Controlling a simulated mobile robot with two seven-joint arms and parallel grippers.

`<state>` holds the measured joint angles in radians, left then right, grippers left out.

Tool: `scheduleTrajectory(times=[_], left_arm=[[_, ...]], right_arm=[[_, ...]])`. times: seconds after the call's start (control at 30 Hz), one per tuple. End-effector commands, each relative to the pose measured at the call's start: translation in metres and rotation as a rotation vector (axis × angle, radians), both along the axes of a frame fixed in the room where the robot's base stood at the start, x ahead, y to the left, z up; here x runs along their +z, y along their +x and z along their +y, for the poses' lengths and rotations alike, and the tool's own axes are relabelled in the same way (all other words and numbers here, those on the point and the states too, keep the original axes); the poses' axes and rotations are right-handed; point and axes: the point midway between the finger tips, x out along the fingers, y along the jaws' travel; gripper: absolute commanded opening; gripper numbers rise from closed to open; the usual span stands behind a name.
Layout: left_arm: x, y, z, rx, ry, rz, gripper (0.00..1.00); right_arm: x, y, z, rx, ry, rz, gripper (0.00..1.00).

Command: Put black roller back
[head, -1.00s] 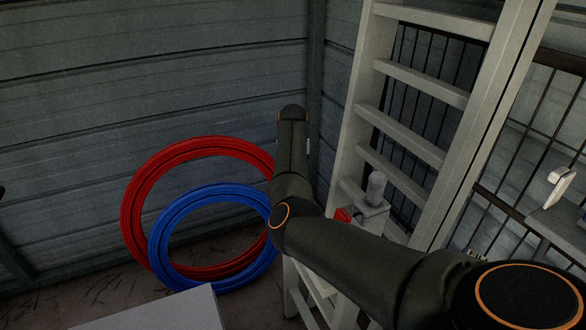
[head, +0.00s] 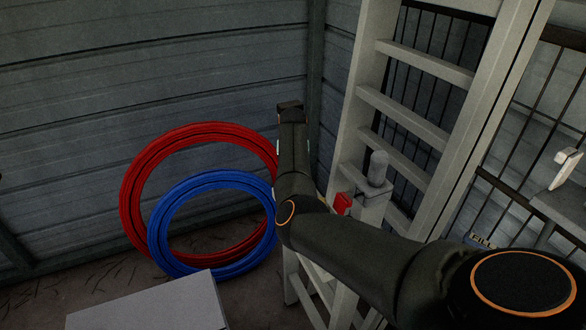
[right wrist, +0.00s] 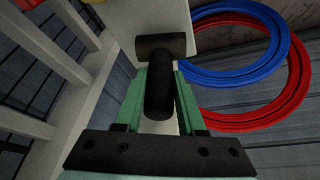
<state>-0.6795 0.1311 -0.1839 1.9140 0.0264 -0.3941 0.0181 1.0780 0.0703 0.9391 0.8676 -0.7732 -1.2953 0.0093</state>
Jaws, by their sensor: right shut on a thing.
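The black roller (right wrist: 161,47) is T-shaped: a thick black cylinder across the end of a dark handle. In the right wrist view my right gripper (right wrist: 160,88) is shut on the handle, with a green finger along each side. The cylinder sticks out beyond the fingertips. In the head view my right arm reaches in from the lower right, and its dark far end points up the middle of the view. The arm hides most of the gripper there, and I cannot clearly make out the roller. My left gripper is not in view.
A red hose ring (head: 135,190) and a blue one (head: 163,215) lean by the grey wall. A white ladder (head: 400,110) stands right of my arm, with a red piece (head: 342,204) and grey post (head: 378,168) near it. A pale box top (head: 150,305) is at lower left.

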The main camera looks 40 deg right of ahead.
Motion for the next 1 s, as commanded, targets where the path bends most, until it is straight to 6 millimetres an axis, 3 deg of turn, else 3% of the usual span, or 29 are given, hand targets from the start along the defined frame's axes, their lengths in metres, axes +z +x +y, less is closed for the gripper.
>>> scheduleTrajectory(times=[0.77, 0.8, 1.0], left_arm=[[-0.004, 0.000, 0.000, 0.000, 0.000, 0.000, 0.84], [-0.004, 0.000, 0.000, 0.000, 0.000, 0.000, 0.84], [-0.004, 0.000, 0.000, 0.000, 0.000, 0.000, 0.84]], right_arm=[[-0.010, 0.000, -0.001, 0.000, -0.003, -0.002, 0.00], [-0.009, 0.000, -0.001, 0.000, -0.003, -0.002, 0.43], [-0.010, 0.000, 0.000, 0.000, -0.001, -0.001, 0.66]])
